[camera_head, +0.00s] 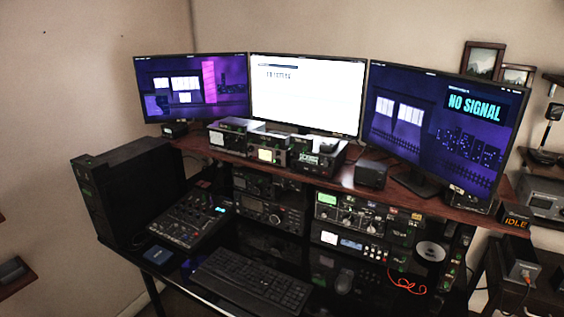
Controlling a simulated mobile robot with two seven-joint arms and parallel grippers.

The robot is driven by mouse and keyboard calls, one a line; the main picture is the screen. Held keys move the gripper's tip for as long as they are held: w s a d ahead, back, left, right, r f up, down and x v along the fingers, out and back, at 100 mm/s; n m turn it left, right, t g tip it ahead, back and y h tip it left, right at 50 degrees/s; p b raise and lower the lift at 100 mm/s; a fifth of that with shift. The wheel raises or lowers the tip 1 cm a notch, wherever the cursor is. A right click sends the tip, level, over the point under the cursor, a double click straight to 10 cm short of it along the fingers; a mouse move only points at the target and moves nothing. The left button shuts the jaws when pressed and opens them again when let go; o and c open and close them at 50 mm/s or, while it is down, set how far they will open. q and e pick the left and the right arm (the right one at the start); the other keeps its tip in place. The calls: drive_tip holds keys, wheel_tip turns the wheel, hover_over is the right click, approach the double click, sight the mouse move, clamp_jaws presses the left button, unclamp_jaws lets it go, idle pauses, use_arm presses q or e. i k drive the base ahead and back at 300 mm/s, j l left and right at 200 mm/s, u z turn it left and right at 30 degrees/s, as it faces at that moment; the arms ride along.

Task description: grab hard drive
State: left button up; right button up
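No label marks any object as the hard drive, so I cannot tell for certain which it is. A small flat dark box with a bluish top (158,254) lies on the lower desk at the left front, between the keyboard (252,279) and the black computer tower (130,195), and could be it. A small black box (371,173) sits on the wooden upper shelf (345,186) under the right monitor (440,125). Neither of my grippers shows in the head view.
An audio mixer (190,219) lies behind the flat box. Stacked radio units (350,215) fill the space under the shelf. A mouse (344,281) and an orange cable (407,285) lie right of the keyboard. A side stand at the right holds a small device (522,268).

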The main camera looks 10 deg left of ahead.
sight(160, 256)
drive_tip(key=u, duration=1.3)
